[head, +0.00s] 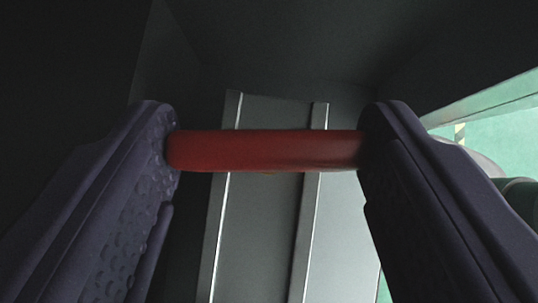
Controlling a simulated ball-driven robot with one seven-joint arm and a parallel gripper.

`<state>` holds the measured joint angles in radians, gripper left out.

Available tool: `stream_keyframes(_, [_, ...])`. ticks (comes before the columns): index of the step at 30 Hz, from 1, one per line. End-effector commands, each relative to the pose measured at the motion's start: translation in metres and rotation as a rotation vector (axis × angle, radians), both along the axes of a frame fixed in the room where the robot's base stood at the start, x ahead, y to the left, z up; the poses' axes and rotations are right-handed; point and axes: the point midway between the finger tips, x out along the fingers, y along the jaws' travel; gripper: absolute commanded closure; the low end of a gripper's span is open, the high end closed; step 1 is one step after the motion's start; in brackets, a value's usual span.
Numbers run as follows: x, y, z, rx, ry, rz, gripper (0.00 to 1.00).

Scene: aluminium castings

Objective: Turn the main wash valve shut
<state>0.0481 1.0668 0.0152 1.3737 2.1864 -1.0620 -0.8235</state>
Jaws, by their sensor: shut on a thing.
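A red bar-shaped part (268,151) spans the middle of the head view, lying level across the picture. It looks like the handle of the valve, but the valve body behind it is hidden. My gripper (268,148) has one dark purple finger at each end of the red part, and the fingers press on its two ends. A small orange-yellow spot shows just under the middle of the red part.
Behind the red part is a grey metal panel (262,215) with two bright upright edges. Dark walls enclose the left side and top. A green surface (505,118) and a rounded grey shape (468,155) show at the right.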

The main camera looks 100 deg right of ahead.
Motion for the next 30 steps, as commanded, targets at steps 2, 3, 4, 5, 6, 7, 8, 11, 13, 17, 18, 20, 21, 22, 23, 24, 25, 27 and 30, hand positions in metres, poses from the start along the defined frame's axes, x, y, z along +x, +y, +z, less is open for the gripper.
stream_keyframes(2, [0.0014,-0.0006,0.0046,0.004,-0.001,-0.072,0.67])
stream_keyframes(3, [0.0019,-0.0005,0.0033,0.003,-0.001,-0.103,0.67])
stream_keyframes(4, [0.0019,-0.0004,0.0024,0.002,-0.001,-0.121,0.67])
stream_keyframes(5, [0.0023,-0.0005,0.0021,0.002,-0.002,-0.134,0.67])
stream_keyframes(6, [0.0019,-0.0006,0.0016,0.001,-0.001,-0.148,0.67])
stream_keyframes(7, [0.0022,-0.0005,0.0013,0.001,-0.002,-0.153,0.67])
stream_keyframes(8, [0.0023,-0.0003,0.0009,0.001,-0.002,-0.156,0.67])
stream_keyframes(11, [0.0022,-0.0002,0.0006,0.0,-0.001,-0.156,0.67])
stream_keyframes(13, [0.0022,-0.0002,0.0006,0.0,-0.002,-0.155,0.67])
stream_keyframes(17, [0.0022,-0.0002,0.0007,0.0,-0.001,-0.154,0.2])
stream_keyframes(18, [0.0021,-0.0002,0.0006,0.0,-0.001,-0.154,0.11])
stream_keyframes(20, [0.0021,-0.0002,0.0006,0.0,-0.001,-0.154,0.11])
stream_keyframes(21, [0.002,-0.0001,0.0006,0.0,-0.001,-0.154,0.11])
stream_keyframes(22, [0.002,-0.0002,0.0005,0.0,-0.001,-0.154,0.11])
stream_keyframes(23, [0.002,-0.0002,0.0005,0.0,-0.001,-0.153,0.11])
stream_keyframes(24, [0.0019,-0.0001,0.0004,0.0,-0.001,-0.153,0.11])
stream_keyframes(25, [0.0019,-0.0001,0.0004,0.0,-0.001,-0.153,0.11])
stream_keyframes(27, [0.0022,0.0005,0.0011,0.0,-0.001,-0.153,0.11])
stream_keyframes(30, [0.0041,0.0054,0.0065,0.001,-0.002,-0.153,0.11])
